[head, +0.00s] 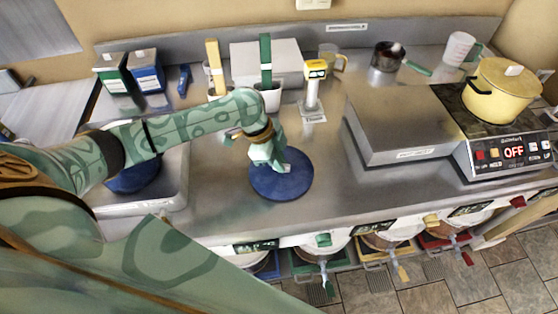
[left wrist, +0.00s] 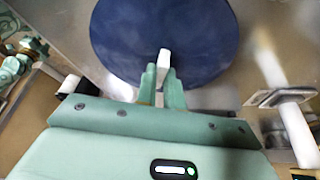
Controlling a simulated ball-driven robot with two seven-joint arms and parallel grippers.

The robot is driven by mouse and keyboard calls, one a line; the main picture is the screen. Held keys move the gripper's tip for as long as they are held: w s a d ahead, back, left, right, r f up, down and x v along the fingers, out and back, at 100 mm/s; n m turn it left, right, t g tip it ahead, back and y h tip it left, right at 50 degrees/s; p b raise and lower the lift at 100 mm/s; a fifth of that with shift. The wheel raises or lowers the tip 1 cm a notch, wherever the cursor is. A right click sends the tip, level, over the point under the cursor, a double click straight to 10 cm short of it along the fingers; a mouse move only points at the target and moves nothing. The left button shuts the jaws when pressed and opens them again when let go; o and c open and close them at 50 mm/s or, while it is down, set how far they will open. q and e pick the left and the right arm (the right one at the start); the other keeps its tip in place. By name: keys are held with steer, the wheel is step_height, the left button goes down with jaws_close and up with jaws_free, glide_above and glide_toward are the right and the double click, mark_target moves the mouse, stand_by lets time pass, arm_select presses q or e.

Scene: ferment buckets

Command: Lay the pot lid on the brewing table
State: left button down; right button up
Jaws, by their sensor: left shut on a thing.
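A dark blue round lid (head: 281,178) is over the steel brewing table (head: 225,215), near its front edge. My left gripper (head: 268,157) is shut on the lid's small knob from above. In the left wrist view the fingers (left wrist: 162,84) close on the white knob (left wrist: 164,57) at the near part of the blue disc (left wrist: 165,25). The lid looks flat and level; I cannot tell whether it touches the table. A yellow pot (head: 493,102) with a pale knob on top stands on the hob at the right. My right gripper is not in view.
A steel box (head: 400,130) stands right of the lid, and a yellow-topped device (head: 314,85) behind it. Tubs with brushes (head: 268,95), cartons (head: 147,72) and a small saucepan (head: 388,56) line the back. A sink (head: 178,185) with another blue round thing (head: 133,182) lies left, partly behind my arm.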

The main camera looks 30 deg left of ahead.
arm_select(q)
steer(key=shift+f, duration=0.1)
steer(key=c, duration=1.5)
jaws_free()
steer(key=p+v, duration=0.3)
steer(key=v, duration=0.9)
